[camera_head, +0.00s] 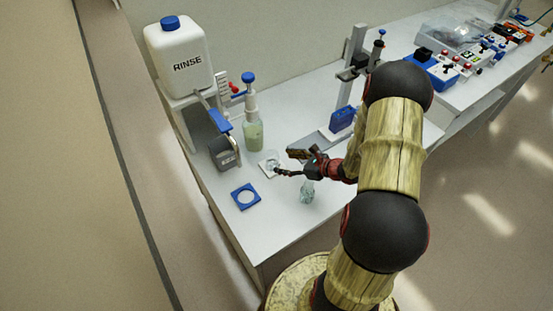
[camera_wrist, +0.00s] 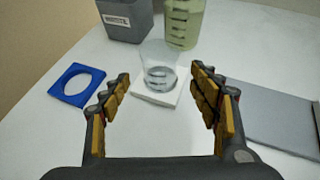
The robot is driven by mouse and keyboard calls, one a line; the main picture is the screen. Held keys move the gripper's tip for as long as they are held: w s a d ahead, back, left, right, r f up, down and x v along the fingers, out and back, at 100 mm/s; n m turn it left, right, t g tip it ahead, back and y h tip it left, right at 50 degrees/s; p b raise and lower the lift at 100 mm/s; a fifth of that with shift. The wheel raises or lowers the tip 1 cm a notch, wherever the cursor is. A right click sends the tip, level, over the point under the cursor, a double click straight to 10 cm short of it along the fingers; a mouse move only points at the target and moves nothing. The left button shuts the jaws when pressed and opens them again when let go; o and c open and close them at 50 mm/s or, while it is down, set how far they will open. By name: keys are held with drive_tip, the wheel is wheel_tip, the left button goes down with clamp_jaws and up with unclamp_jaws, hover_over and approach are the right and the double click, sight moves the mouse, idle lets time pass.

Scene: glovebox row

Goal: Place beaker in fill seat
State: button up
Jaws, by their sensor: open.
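A clear beaker (camera_wrist: 158,66) with dark graduation marks stands upright on a white square pad (camera_wrist: 148,98) in the wrist view. The pad also shows in the head view (camera_head: 270,168), where the beaker is faint. My gripper (camera_head: 283,162) is open and empty, with its fingers pointing at the beaker. In the wrist view the beaker appears between and beyond the fingertips, with a gap on each side. A blue square with a round opening (camera_head: 245,196) lies flat on the bench, left of the pad in the wrist view. No label shows which is the fill seat.
A grey waste container (camera_head: 224,153) and a bottle of pale green liquid (camera_head: 253,130) stand behind the pad. A clear glass vessel (camera_head: 307,191) stands near my gripper's underside. A white RINSE jug (camera_head: 180,58) sits on a raised stand. A grey plate (camera_wrist: 270,120) lies right.

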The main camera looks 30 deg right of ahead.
drive_tip(key=shift+p+v, duration=0.4)
drive_tip(key=shift+v, duration=1.9)
drive_tip(key=shift+f, duration=0.1)
drive_tip(key=s+a+n+g+y, duration=0.2)
drive_tip(key=s+a+n+g, duration=0.15)
drive_tip(key=s+a, duration=0.2)
drive_tip(key=s+a+r+n+g, duration=0.65)
drive_tip(key=s+r+n, duration=0.2)
drive_tip(key=n, duration=0.45)
drive_tip(key=s+a+r+n+t+h, duration=0.2)
drive_tip(key=r+n, duration=0.5)
drive_tip(key=r, duration=0.5)
drive_tip(key=s+a+r+n+t+h, duration=0.2)
drive_tip(key=a+r+n+h, duration=0.3)
drive_tip(key=r, duration=0.7)
drive_tip(key=shift+a+n, duration=0.9)
drive_tip(key=shift+n, duration=0.45)
drive_tip(key=shift+s, duration=0.1)
